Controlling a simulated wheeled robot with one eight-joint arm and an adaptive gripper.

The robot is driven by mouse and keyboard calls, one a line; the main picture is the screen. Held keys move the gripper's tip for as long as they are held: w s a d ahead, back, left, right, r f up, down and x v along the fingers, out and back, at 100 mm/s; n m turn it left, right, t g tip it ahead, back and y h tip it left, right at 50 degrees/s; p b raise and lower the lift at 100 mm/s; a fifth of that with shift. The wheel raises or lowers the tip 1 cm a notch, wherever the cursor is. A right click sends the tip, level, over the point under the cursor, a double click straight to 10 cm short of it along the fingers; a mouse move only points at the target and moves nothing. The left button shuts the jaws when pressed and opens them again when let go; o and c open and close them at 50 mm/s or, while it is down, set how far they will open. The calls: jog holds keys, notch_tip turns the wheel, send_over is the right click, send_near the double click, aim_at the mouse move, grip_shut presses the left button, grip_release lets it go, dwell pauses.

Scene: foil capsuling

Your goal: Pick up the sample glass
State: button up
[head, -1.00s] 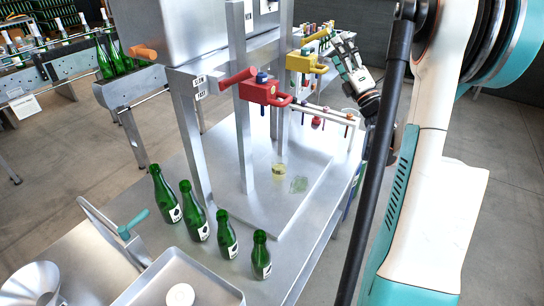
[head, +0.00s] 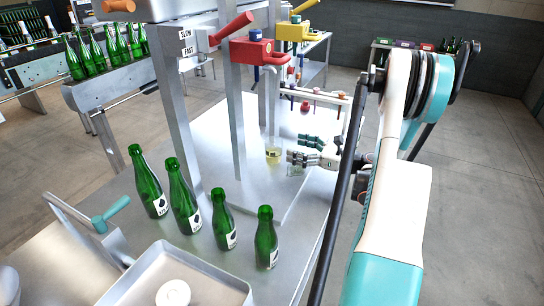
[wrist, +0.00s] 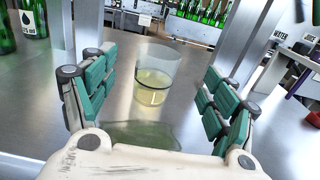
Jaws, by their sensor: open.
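The sample glass (wrist: 155,76) is a clear tumbler with pale yellow liquid in its lower part. It stands upright on the metal table, and in the head view the glass (head: 273,152) is beside the base of a post. My gripper (wrist: 155,95) is open, with one green-padded finger to each side of the glass in the wrist view. The glass is ahead of the palm and I see no contact. In the head view my gripper (head: 303,150) is low over the table, just right of the glass.
A greenish puddle (wrist: 143,135) lies on the table between palm and glass. Metal posts (head: 235,110) rise behind and left of the glass. Several green bottles (head: 222,220) stand in the foreground. A red valve (head: 262,52) and a tool rail (head: 320,95) are above and behind.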

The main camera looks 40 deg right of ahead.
aim_at(266, 140)
jog(key=x, duration=0.4)
jog(key=shift+b, duration=0.3)
jog(key=b+x, duration=0.2)
jog(key=x, duration=0.2)
jog(key=shift+w+a+f, duration=0.15)
jog(key=shift+w, duration=0.4)
jog(key=c, duration=1.4)
jog(key=shift+c, duration=0.2)
